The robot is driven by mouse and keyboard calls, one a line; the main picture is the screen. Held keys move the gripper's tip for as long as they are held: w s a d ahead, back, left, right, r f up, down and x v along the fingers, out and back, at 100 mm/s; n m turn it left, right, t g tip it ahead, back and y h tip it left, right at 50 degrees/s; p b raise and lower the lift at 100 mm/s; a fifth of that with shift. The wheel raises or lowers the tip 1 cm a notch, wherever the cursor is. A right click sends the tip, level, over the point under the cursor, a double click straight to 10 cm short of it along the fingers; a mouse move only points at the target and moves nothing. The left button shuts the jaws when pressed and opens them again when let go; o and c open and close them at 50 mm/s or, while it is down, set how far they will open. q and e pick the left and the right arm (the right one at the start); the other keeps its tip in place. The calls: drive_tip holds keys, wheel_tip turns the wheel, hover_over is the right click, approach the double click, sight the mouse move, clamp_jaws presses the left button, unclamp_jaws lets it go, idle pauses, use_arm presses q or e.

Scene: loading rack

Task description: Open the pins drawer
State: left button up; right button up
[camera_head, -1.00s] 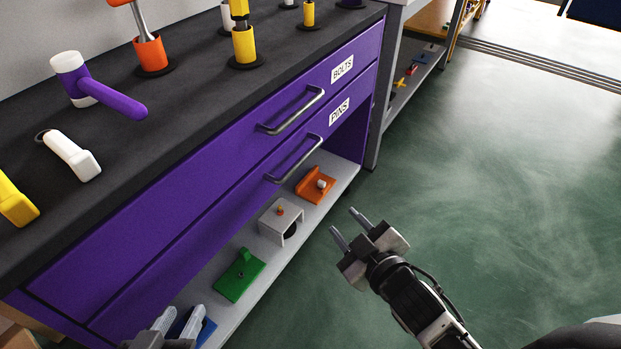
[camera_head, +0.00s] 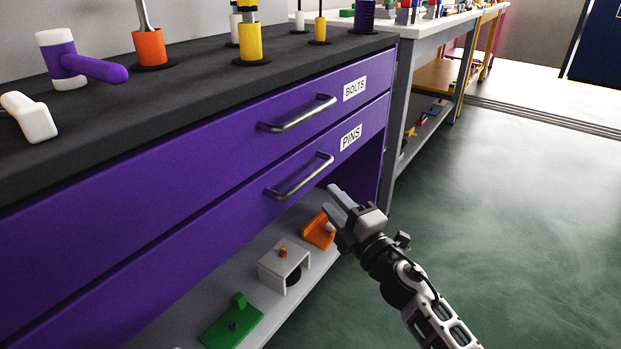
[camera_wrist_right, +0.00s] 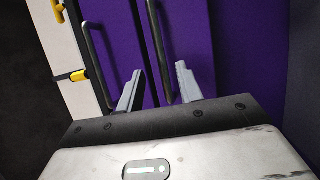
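The pins drawer (camera_head: 225,222) is the lower purple drawer front, marked PINS, and sits shut in the head view. Its grey bar handle (camera_head: 300,178) also shows in the right wrist view (camera_wrist_right: 160,50). My right gripper (camera_head: 334,198) is to the lower right of that handle, apart from it. Its two fingers are spread and empty. In the right wrist view, the gripper (camera_wrist_right: 157,80) has the pins handle lined up between its fingertips, ahead of them. My left gripper is out of view.
The bolts drawer (camera_head: 200,160) with its own handle (camera_head: 298,114) is shut just above. A grey lower shelf (camera_head: 190,312) holds orange, white and green parts. A dark worktop (camera_head: 195,92) carries a purple hammer and holders. Open floor (camera_head: 500,220) lies to the right.

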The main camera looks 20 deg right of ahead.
sight(311, 174)
drive_tip(key=b+x, duration=0.1)
drive_tip(key=x, duration=0.8)
clamp_jaws()
